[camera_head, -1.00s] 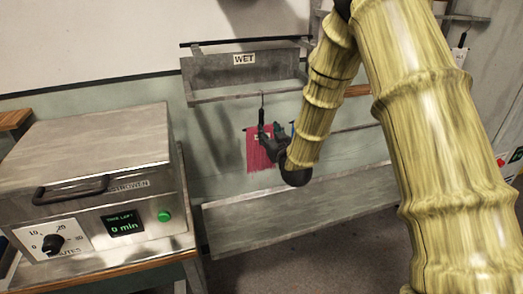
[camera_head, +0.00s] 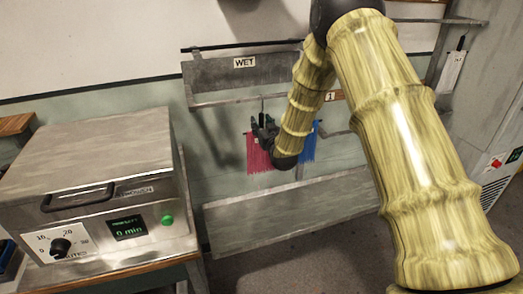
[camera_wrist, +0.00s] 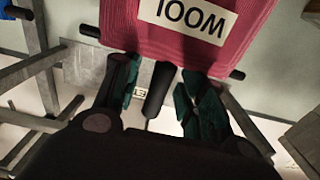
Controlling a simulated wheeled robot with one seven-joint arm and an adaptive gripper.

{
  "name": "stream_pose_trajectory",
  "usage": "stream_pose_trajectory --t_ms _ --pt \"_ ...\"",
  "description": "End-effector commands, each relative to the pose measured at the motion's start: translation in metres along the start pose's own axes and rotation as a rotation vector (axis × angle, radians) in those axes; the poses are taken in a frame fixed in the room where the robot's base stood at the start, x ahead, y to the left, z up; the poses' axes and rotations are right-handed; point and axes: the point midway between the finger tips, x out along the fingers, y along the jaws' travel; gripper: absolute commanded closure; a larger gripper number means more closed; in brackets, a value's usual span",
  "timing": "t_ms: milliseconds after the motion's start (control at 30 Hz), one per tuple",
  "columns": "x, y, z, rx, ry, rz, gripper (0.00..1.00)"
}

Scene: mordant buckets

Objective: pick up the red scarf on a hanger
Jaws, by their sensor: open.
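The red scarf (camera_head: 257,157) hangs below the rack marked WET in the head view. In the wrist view the scarf (camera_wrist: 200,25) fills the top, with a white label reading WOOL upside down. Ends of its dark hanger bar (camera_wrist: 237,74) show at both sides. A black upright stem (camera_wrist: 158,88) of the hanger appears between my fingers. My gripper (camera_head: 264,124) is at the top of the scarf in the head view. In the wrist view my gripper (camera_wrist: 160,82) is open, with a green-padded finger on each side of the stem. Contact cannot be told.
The WET rack (camera_head: 225,75) is above, and a grey tray (camera_head: 285,215) runs below. A blue scarf (camera_head: 310,146) hangs just right of my wrist. A metal oven (camera_head: 95,190) stands at the left. A white item (camera_head: 452,72) hangs at the far right.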

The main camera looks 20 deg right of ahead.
Motion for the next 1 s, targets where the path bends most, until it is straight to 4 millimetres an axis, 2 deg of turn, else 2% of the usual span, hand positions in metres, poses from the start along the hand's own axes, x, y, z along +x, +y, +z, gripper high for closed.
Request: stream_pose_trajectory --t_ms 167,267,400,833,1000 --pt "0.0001 0.0000 0.0005 0.000 0.000 0.000 0.59" --pt "0.0000 0.0001 0.0005 0.000 0.000 0.000 0.73" --pt "-0.0001 0.0002 0.0004 0.000 0.000 0.000 0.99" --pt "0.0000 0.0003 -0.0008 0.000 0.001 0.000 1.00" --pt "0.0002 0.0003 -0.0088 0.000 0.002 0.000 1.00"
